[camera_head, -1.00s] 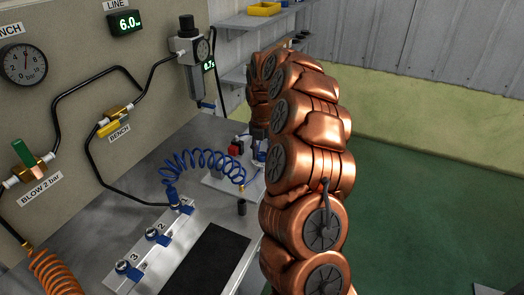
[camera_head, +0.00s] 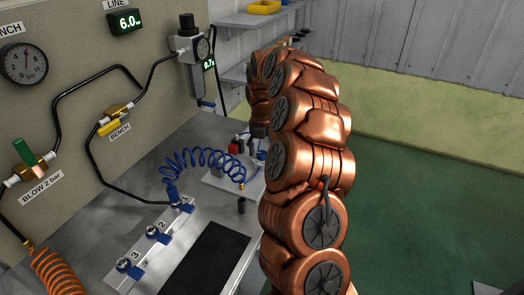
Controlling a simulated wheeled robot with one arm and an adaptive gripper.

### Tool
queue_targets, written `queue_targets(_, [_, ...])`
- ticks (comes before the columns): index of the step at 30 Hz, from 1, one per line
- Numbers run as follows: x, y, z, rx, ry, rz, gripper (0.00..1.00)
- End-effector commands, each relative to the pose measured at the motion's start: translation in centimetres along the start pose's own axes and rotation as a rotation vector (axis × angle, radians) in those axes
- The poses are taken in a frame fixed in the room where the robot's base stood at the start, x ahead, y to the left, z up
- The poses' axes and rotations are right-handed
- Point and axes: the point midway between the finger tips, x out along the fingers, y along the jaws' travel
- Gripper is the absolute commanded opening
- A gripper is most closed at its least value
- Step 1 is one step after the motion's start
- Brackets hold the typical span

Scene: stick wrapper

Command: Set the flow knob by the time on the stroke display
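My copper arm stands over the right part of the bench and covers what is behind it. A dark part (camera_head: 260,130) below its far bend may be my gripper, but its fingers cannot be made out. A small station plate (camera_head: 218,184) with a red block (camera_head: 235,147) and blue fittings (camera_head: 261,155) is partly behind the arm. The flow knob cannot be picked out for certain among these parts. No display marked as the stroke display is readable here.
A wall display marked LINE (camera_head: 126,21) reads 6.0. A regulator (camera_head: 190,50) carries a small green display (camera_head: 209,65). Numbered blue valves (camera_head: 157,234), a coiled blue hose (camera_head: 200,157), a black mat (camera_head: 208,260) and a dark cylinder (camera_head: 241,206) are on the bench. Green floor (camera_head: 430,210) is open at right.

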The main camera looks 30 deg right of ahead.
Motion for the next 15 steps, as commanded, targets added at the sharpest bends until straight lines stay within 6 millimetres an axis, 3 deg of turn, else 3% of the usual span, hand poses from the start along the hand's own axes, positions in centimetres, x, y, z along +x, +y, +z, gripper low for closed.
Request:
queue_targets(10, [-0.3, 0.0, 0.0, 0.0, 0.001, 0.0, 0.6])
queue_targets(15, [-2.4, 0.1, 0.0, -0.001, -0.003, 0.002, 0.6])
